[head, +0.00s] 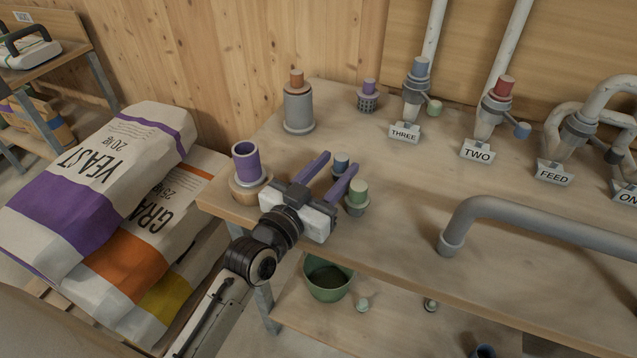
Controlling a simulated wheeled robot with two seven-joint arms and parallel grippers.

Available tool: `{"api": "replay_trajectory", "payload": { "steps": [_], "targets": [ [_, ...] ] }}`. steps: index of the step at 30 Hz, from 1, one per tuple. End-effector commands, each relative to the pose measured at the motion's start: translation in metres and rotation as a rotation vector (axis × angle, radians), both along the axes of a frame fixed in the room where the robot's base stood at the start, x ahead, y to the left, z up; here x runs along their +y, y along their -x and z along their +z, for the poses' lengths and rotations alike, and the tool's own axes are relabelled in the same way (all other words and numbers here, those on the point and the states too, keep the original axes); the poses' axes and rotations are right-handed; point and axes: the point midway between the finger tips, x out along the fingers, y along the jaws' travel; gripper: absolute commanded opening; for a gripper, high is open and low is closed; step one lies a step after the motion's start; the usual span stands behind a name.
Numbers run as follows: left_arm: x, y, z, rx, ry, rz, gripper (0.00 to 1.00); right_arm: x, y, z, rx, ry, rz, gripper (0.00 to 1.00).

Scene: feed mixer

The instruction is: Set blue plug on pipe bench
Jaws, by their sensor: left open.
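My left gripper (338,163) is open, its two purple fingers reaching over the left front part of the pipe bench (390,190). A blue plug (341,160) on a dark base shows between the fingertips; I cannot tell whether the fingers are level with it or above it. Its lower part is partly hidden. My right gripper is not in view.
A pale green plug (357,190) stands close by the right finger. A purple cup (246,162) is left of the gripper. A grey canister (298,108) stands behind. A grey bent pipe (540,220) lies to the right. A green bucket (328,280) is below. Feed sacks (110,190) lie left.

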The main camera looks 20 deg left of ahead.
Motion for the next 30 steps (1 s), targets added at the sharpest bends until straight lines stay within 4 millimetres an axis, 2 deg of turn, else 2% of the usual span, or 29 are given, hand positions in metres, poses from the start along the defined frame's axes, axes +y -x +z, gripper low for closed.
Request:
{"api": "replay_trajectory", "payload": {
  "steps": [9,15,21,30],
  "targets": [
    [0.012,0.065,-0.001,0.006,-0.002,-0.001,0.40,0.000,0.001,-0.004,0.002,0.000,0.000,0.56],
    [0.019,0.097,0.000,0.005,-0.003,-0.001,0.40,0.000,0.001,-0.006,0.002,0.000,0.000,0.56],
    [0.021,0.111,0.002,0.002,0.000,0.000,0.40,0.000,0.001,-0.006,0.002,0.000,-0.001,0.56],
    [0.022,0.112,0.003,0.001,0.000,0.000,0.40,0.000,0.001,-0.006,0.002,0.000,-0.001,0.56]
  ]
}}
